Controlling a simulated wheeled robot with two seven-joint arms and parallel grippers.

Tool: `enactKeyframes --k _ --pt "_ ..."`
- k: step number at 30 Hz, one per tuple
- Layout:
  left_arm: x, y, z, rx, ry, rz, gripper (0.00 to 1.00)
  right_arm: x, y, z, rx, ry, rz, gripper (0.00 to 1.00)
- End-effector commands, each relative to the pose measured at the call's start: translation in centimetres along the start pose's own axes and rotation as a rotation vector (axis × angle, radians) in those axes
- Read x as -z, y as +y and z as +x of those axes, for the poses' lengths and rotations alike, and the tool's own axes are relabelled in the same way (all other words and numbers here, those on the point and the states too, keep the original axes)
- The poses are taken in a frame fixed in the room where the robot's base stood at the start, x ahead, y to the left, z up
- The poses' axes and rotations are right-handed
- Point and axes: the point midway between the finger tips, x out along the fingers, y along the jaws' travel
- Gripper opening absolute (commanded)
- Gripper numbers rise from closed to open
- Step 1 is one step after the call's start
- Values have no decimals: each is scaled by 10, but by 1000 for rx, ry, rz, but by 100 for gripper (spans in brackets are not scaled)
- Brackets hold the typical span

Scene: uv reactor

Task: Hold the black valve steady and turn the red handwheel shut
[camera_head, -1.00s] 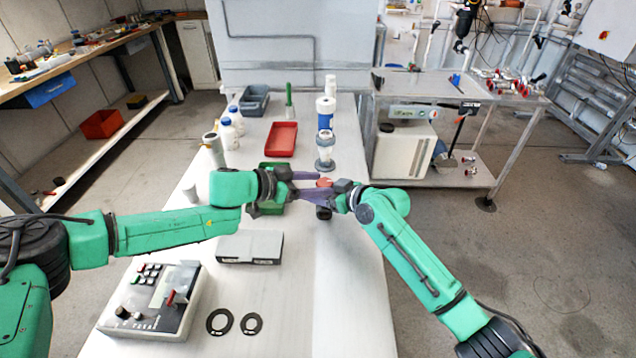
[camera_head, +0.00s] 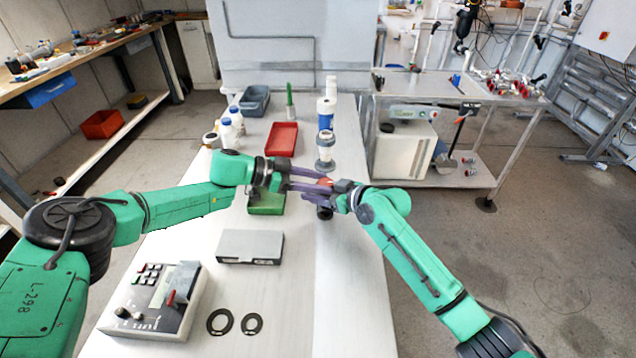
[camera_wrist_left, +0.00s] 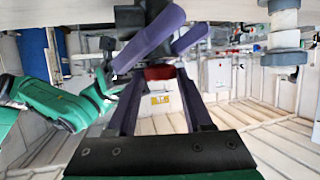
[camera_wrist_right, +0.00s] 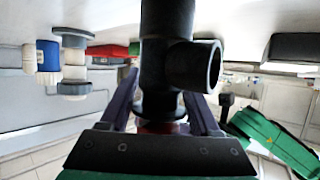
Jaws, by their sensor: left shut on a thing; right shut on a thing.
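The black valve (camera_wrist_right: 168,50) stands upright with a side port facing right in the right wrist view. In the head view it is mostly hidden by the grippers, with its dark lower end (camera_head: 324,213) showing. The red handwheel (camera_head: 325,182) shows between the two grippers, and also in the left wrist view (camera_wrist_left: 160,73). My left gripper (camera_head: 318,184) reaches in from the left, shut on the handwheel. My right gripper (camera_head: 334,194) comes from the right, shut on the valve body; its purple fingers cross close to the left fingers in the left wrist view.
A green tray (camera_head: 267,205) lies just below my left gripper. A red tray (camera_head: 282,138), a grey bin (camera_head: 254,101) and bottles stand farther back. A flanged grey fitting (camera_head: 325,152) stands behind the valve. A grey box (camera_head: 250,246), a control box (camera_head: 155,300) and two black rings lie nearer.

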Motion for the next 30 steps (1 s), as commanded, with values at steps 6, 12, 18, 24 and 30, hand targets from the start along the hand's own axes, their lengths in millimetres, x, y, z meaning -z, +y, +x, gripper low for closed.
enactKeyframes --k 6,12,18,24,30 --pt "0 -2 0 -83 -2 36 0 0 -3 1 6 -1 -1 0" --pt "0 -1 -1 -99 -1 39 0 -1 -3 1 6 -2 -2 0" --pt "0 -1 0 -99 -1 39 62 -1 -3 1 6 -2 -2 0" --pt "0 -1 -1 -98 -1 39 64 -1 -2 1 5 -2 -1 0" --pt "0 -3 -8 -95 -1 38 64 -1 -2 1 4 -3 0 0"
